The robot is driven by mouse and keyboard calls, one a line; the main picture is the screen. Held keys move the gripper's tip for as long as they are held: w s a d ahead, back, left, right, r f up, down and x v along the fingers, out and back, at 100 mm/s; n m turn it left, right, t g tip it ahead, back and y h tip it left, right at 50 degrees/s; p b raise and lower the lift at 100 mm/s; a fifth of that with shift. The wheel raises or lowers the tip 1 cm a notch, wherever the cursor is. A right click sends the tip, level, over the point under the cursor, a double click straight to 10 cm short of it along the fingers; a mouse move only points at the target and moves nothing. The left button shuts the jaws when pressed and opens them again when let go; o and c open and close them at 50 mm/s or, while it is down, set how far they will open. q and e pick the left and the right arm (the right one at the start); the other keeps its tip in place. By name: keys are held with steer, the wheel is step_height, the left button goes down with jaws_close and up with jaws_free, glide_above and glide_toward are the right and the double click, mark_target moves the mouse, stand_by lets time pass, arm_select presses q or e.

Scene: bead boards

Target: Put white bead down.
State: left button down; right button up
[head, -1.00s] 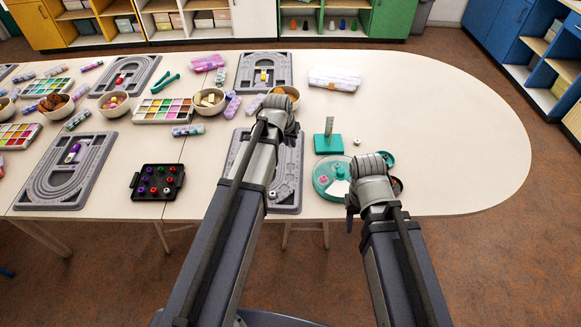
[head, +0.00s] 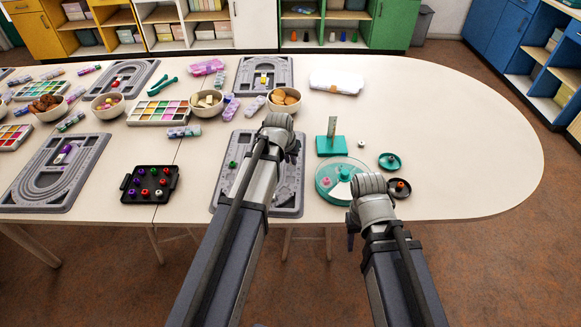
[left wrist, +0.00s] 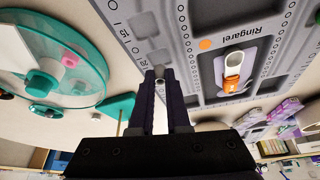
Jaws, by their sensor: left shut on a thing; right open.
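My left gripper (left wrist: 160,84) is shut on a small white bead (left wrist: 159,71), seen between its fingertips in the left wrist view. The fingertips are over the grey bead board (left wrist: 190,55); I cannot tell whether the bead touches it. Another white bead (head: 361,144) lies loose on the table.
A teal stand (head: 331,146) is behind the round tray. A black bead tray (head: 151,183) lies left of the board. The table's right side is clear.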

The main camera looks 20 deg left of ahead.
arm_select(q)
steer(key=shift+f+b, duration=0.3)
steer(key=shift+f, duration=0.55)
arm_select(e)
steer(key=shift+f, duration=0.85)
arm_select(q)
steer(key=shift+f+b, duration=0.3)
steer(key=c, duration=0.9)
jaws_free()
steer(key=shift+r, duration=0.1)
arm_select(e)
steer(key=shift+f, duration=0.2)
arm_select(q)
steer(key=shift+r+p, duration=0.4)
steer(key=shift+p, duration=0.1)
steer(key=p+v, duration=1.1)
steer(key=v, duration=0.1)
steer(key=s+d+m+g, duration=0.1)
steer(key=s+d, duration=0.3)
steer(key=s, duration=0.2)
steer(key=s+d+f+m+g+y, duration=0.1)
steer(key=s+d+g, duration=0.1)
steer(key=s+d, duration=0.3)
steer(key=s+d+m+g, duration=0.1)
steer(key=s+d, duration=0.3)
steer(key=s, duration=0.4)
steer(key=shift+d+f+g+y, duration=0.4)
arm_select(e)
step_height(320, 180, up, 12)
steer(key=shift+f, duration=0.25)
